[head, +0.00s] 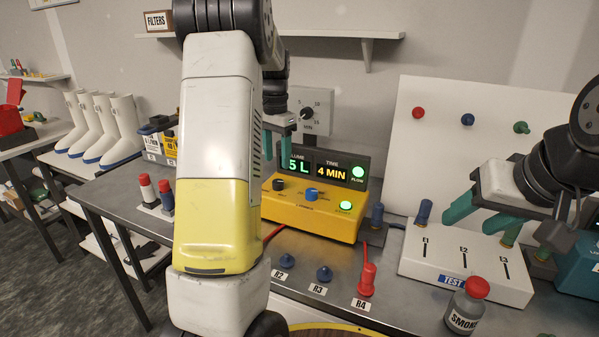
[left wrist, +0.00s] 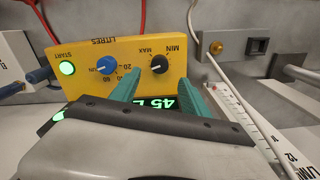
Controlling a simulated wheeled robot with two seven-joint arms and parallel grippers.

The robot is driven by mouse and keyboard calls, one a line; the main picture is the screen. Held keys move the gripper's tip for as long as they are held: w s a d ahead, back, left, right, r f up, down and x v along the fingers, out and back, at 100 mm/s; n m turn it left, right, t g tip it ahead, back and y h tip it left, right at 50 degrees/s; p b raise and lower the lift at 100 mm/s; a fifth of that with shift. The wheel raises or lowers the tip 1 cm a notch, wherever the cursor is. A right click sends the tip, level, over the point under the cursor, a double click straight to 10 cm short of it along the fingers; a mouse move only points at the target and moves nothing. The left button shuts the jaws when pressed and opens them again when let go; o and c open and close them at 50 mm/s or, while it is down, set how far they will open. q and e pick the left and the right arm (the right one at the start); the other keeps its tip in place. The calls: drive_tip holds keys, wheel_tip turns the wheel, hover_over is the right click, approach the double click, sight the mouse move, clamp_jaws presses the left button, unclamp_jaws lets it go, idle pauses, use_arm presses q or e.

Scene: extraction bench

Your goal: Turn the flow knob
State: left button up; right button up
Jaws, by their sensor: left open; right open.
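The yellow control box (head: 310,214) stands on the bench with a black knob (head: 278,184), a blue knob (head: 311,194) and a lit green button (head: 346,206). In the left wrist view the black knob (left wrist: 160,63) lies between the words MIN and MAX, beside the blue LITRES knob (left wrist: 107,65). My left gripper (head: 277,143) is open above and behind the box, partly hidden by my arm. In its wrist view its fingertips (left wrist: 161,84) appear either side of the black knob, apparently short of it. My right gripper (head: 461,227) is open above the white test block.
A white block (head: 465,262), a grey bottle (head: 465,308) and a red plug (head: 367,278) stand to the right. A dial plate (head: 318,98) is on the wall.

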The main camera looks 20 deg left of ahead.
sight(278, 181)
use_arm(q)
wheel_tip(278, 181, down, 7)
idle(0.3)
clamp_jaws()
